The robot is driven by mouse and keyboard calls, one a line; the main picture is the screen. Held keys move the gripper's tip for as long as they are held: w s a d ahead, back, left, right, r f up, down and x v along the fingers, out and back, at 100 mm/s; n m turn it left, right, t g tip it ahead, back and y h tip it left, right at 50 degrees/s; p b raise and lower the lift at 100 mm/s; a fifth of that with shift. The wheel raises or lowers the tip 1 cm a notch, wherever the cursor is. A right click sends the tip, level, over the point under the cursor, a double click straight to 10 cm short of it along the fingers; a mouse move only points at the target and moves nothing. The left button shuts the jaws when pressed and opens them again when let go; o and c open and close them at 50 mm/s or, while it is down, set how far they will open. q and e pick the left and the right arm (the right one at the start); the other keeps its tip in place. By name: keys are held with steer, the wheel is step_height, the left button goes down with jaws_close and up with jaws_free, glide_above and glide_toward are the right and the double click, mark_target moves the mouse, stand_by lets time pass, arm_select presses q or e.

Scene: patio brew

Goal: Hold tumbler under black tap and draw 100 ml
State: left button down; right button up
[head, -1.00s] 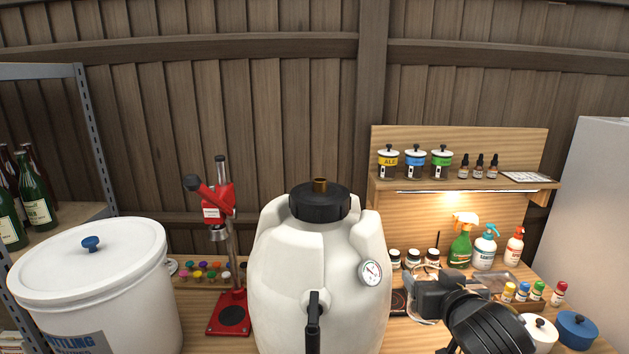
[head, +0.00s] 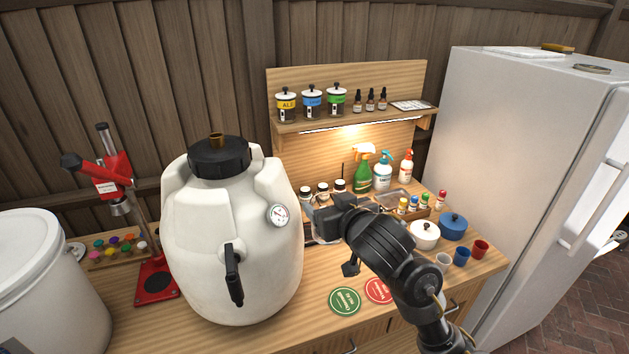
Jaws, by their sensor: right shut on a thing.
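The black tap (head: 233,276) sticks out from the lower front of the white barrel (head: 205,230), its handle hanging down. My right gripper (head: 323,228) is to the right of the barrel, above the bench, with its jaws pointing left. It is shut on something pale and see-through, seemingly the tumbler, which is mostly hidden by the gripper. Whether it holds any liquid cannot be made out. The gripper is apart from the tap, to its right. My left gripper is not in view.
A red bottle capper (head: 155,281) and a white bucket (head: 45,270) stand left of the barrel. Green (head: 345,301) and red (head: 379,291) coasters lie on the bench (head: 285,318). Pots, small cups and spray bottles stand right and behind. A fridge (head: 500,150) is at right.

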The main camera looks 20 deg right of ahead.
steer(key=s+a+f+n+g+y, duration=0.2)
steer(key=s+a+f+n+y, duration=0.35)
steer(key=s+a+f, duration=0.4)
steer(key=s+a+n+g+y, duration=0.7)
steer(key=s+a+n, duration=0.1)
steer(key=s+a, duration=0.4)
steer(key=w+f, duration=0.3)
steer(key=w, duration=0.7)
steer(key=shift+d+f, duration=0.3)
steer(key=shift+f, duration=0.05)
steer(key=shift+m, duration=0.25)
